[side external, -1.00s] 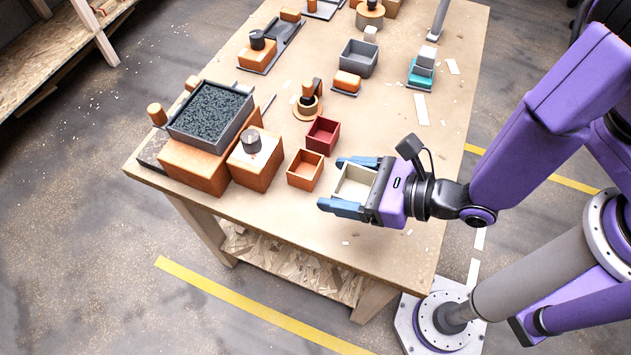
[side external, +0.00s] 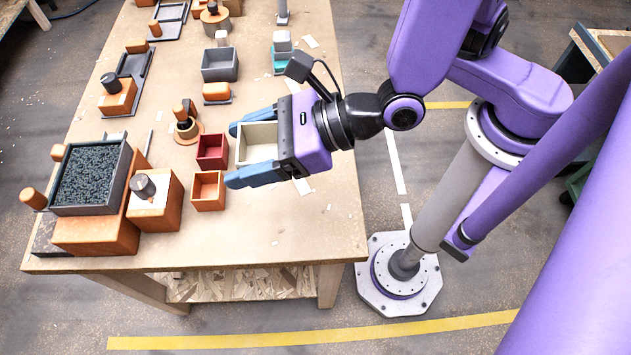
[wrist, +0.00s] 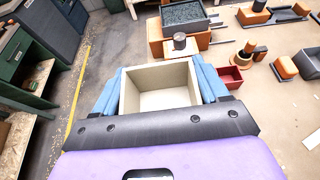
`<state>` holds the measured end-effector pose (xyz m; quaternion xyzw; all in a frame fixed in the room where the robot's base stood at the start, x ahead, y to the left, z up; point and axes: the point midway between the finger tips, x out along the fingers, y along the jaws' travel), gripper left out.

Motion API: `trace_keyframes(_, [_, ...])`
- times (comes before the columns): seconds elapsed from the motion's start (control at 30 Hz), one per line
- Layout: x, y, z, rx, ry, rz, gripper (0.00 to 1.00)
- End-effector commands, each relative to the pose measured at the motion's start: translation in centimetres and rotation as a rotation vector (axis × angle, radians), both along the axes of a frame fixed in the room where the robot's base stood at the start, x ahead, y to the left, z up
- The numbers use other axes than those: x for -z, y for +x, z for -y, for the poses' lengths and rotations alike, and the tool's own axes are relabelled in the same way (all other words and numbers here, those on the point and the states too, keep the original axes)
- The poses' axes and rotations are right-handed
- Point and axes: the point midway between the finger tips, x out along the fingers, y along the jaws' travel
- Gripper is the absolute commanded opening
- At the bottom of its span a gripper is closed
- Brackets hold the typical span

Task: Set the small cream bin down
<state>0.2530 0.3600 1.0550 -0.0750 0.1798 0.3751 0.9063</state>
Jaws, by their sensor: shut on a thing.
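The small cream bin (side external: 259,136) is an open square box with pale walls. My gripper (side external: 233,155) is shut on it, with one blue finger along each of two opposite sides. In the wrist view the cream bin (wrist: 158,88) sits upright between the fingers, and it looks empty. In the side view it is over the work table (side external: 275,225), just right of a dark red bin (side external: 212,151) and an orange bin (side external: 208,190). I cannot tell whether its base touches the table, as the fingers and palm hide its lower part.
An orange block with a grey knob (side external: 153,200) and a grey tray of dark granules (side external: 92,172) stand at the left. A grey bin (side external: 220,66) and a small orange block on a tray (side external: 216,93) lie beyond. The table's front is mostly clear.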

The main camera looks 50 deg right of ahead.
Motion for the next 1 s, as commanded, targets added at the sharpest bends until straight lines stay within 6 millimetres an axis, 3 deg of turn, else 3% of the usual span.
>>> trace_keyframes(0.13, [-2.0,0.0,0.0,-0.001,0.007,-0.003,0.45])
trace_keyframes(0.37, [-0.5,2.9,3.8,0.240,-0.003,-0.001,0.45])
trace_keyframes(0.7, [1.8,6.1,12.7,0.751,-0.004,0.002,0.45])
trace_keyframes(1.0, [3.9,5.2,21.0,1.263,-0.001,0.003,0.45])
